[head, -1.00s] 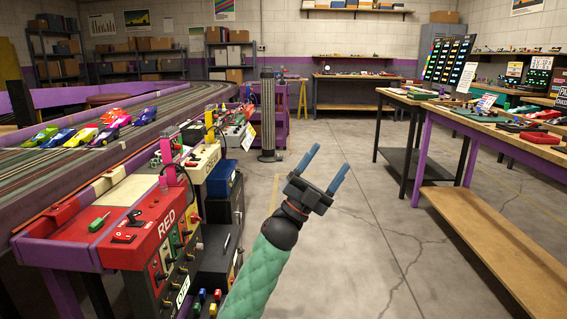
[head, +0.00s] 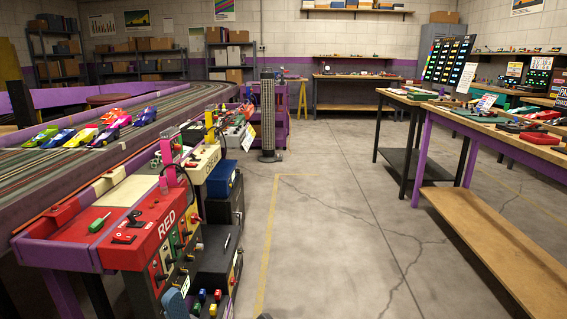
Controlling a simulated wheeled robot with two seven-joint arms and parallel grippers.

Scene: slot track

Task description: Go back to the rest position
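A blue finger (head: 172,303) of what looks like my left gripper shows at the bottom edge, in front of the red control station (head: 150,230). A small dark piece (head: 264,316), probably also part of my arm, peeks in at the bottom edge. The rest of this gripper is cut off below the frame, so its opening and anything between its fingers are hidden. My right gripper is not in view.
A slot track (head: 60,165) with several coloured cars runs along the left. Control boxes (head: 205,165) line its edge. A wooden workbench (head: 500,130) with a low shelf (head: 490,235) stands at right. The concrete floor (head: 330,230) between is clear.

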